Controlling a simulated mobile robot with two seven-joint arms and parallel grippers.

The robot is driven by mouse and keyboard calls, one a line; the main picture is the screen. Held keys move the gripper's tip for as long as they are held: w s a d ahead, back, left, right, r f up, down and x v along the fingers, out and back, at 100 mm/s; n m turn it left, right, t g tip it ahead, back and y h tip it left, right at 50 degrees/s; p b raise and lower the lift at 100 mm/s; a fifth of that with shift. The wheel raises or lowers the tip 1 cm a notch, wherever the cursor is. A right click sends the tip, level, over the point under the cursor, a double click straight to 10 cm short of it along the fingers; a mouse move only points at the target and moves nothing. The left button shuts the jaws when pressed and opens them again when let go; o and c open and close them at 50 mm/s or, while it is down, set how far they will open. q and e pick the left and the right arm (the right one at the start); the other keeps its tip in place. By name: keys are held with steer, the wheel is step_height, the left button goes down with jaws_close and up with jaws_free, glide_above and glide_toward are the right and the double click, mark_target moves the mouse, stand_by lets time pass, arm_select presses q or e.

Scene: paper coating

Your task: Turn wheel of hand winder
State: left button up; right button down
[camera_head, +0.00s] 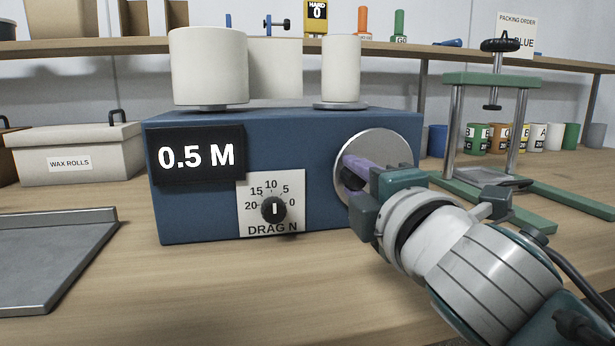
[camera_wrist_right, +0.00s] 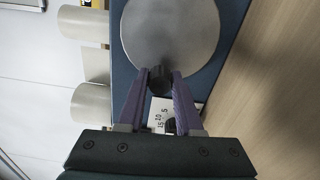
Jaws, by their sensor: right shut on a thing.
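The hand winder is a blue box (camera_head: 330,130) with a round metal wheel (camera_head: 385,143) on the right of its front face. The wheel also shows in the right wrist view (camera_wrist_right: 172,30). My right gripper (camera_head: 352,170) is at the wheel's lower left part. In the right wrist view its purple fingers (camera_wrist_right: 160,85) are shut on a dark knob (camera_wrist_right: 160,78) at the wheel's edge. In the head view the fingers hide the knob. A black display on the box (camera_head: 200,154) reads 0.5 M. My left gripper is not in view.
A drag dial (camera_head: 273,208) sits on the box front, and pale rolls (camera_head: 208,65) stand on top. A green press frame (camera_head: 490,80) stands to the right. A grey tray (camera_head: 50,260) and a wax rolls box (camera_head: 80,150) are left. The front table is clear.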

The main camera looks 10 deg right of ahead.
mark_target(373, 141)
steer(key=m, duration=0.1)
steer(key=r+m+p, duration=0.1)
steer(key=m, duration=0.1)
steer(key=r+m+p, duration=0.1)
steer(key=shift+d+m, duration=0.25)
steer(key=shift+m, duration=0.05)
steer(key=m+p, duration=0.1)
steer(key=m, duration=0.1)
steer(key=d+r+m+p, duration=0.1)
steer(key=shift+r+m+p, duration=0.15)
steer(key=shift+m+p, duration=0.25)
steer(key=m+p, duration=0.1)
steer(key=m, duration=0.1)
steer(key=d+m+p, duration=0.1)
steer(key=m, duration=0.1)
steer(key=shift+d+r, duration=0.2)
steer(key=shift+r, duration=0.15)
steer(key=shift+d+m+p, duration=0.4)
steer(key=shift+m+p, duration=0.4)
steer(key=shift+m, duration=0.4)
steer(key=c, duration=0.6)
jaws_free()
steer(key=s+p, duration=0.1)
steer(key=s, duration=0.8)
steer(key=shift+s+d+p, duration=0.2)
steer(key=shift+s+p, duration=0.15)
steer(key=shift+s, duration=0.05)
